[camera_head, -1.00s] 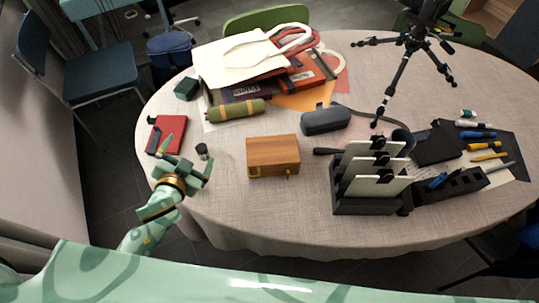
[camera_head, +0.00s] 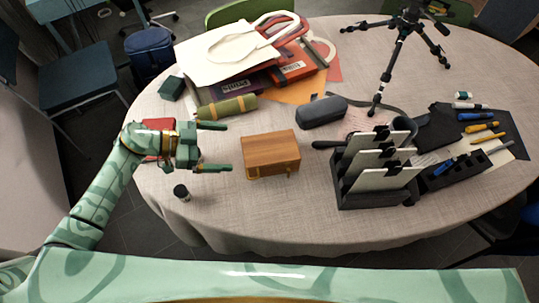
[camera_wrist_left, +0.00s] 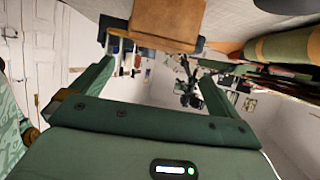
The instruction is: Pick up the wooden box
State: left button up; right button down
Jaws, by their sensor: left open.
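The wooden box (camera_head: 271,154) is brown with small brass-coloured fittings and sits on the table near its front middle. My left gripper (camera_head: 229,147) is open and empty. Its two fingers point right toward the box, with the fingertips a short way left of the box's left side. In the left wrist view the box (camera_wrist_left: 167,20) shows at the top, ahead of and between the open fingers (camera_wrist_left: 152,82). My right gripper is not in view.
A small black cylinder (camera_head: 181,192) stands near the front left edge. An olive roll (camera_head: 228,106) and a grey case (camera_head: 322,112) lie behind the box. A black file holder (camera_head: 370,198) stands to its right. A red book (camera_head: 157,124) is partly hidden by my left gripper.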

pick_arm(q)
jog(key=b, duration=0.1)
send_near(272, 147)
jog(key=shift+w+d+f, duration=0.1)
jog(key=shift+d+f, duration=0.05)
jog(key=shift+f, duration=0.3)
jog(key=shift+w+d+f, duration=0.1)
jog(key=shift+d+f, duration=0.05)
jog(key=shift+f, duration=0.3)
jog(key=x, duration=0.2)
jog(key=b+x, duration=0.1)
jog(key=x, duration=0.1)
jog(key=r+x, duration=0.1)
jog(key=x, duration=0.1)
jog(key=shift+d+f+b, duration=0.1)
jog(key=shift+d+b, duration=0.15)
jog(key=shift+b, duration=0.15)
jog(key=shift+s, duration=0.1)
jog(key=shift+c, duration=0.3)
jog(key=c, duration=1.7)
jog(key=shift+r, duration=0.25)
